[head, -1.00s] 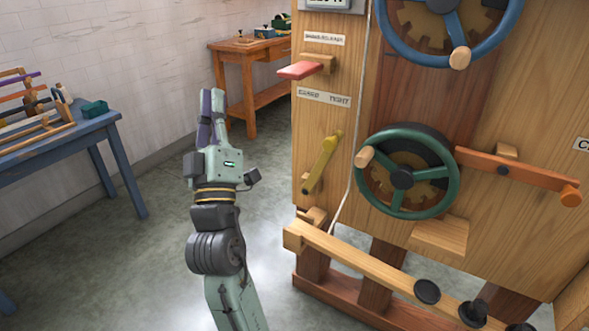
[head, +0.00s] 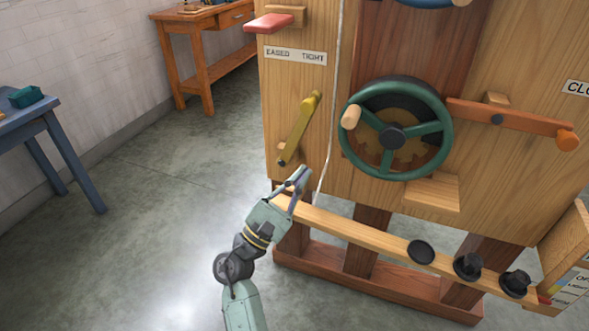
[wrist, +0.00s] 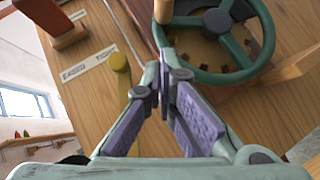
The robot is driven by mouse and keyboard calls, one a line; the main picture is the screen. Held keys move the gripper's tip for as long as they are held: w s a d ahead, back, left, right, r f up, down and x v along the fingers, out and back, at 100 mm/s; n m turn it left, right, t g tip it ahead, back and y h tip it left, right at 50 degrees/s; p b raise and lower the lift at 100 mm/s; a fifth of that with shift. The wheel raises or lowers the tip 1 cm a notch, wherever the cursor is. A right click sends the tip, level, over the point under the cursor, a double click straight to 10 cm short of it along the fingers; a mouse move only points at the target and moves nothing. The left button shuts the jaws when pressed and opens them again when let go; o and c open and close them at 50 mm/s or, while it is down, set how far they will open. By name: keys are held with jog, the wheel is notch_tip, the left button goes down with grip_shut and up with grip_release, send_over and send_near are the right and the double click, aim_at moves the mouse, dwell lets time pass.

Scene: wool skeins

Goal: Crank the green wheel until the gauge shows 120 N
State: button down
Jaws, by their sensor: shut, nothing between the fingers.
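The green wheel (head: 440,152) is mounted on the front of the wooden machine, with a pale wooden crank knob (head: 350,116) at its upper left. In the wrist view the green wheel (wrist: 262,62) fills the upper right, and the knob (wrist: 163,10) is cut by the top edge. My gripper (head: 298,176) is shut and empty, low and left of the wheel, apart from it in the head view. Its fingers (wrist: 166,62) meet at their tips in the wrist view. The gauge is out of view in both current views.
A yellow lever (head: 301,128) sits left of the wheel, under an EASED/TIGHT label (head: 296,55). A red paddle (head: 268,23) is above it. An orange arm (head: 515,119) extends right of the wheel. A wooden rail (head: 365,234) with black knobs runs below. Open floor lies left.

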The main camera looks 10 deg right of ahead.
jog(key=w+d+r+p, duration=0.1)
jog(key=d+r+p, duration=0.2)
jog(key=d+r, duration=0.3)
jog(key=shift+w+d+r+p, duration=0.2)
jog(key=shift+w+r+p, duration=0.2)
jog(key=shift+r, duration=0.55)
jog(key=shift+s+d+r+m+g+p, duration=0.1)
jog(key=shift+r+m+g+p, duration=0.3)
jog(key=shift+r+m+g, duration=0.55)
jog(key=shift+f+m, duration=0.25)
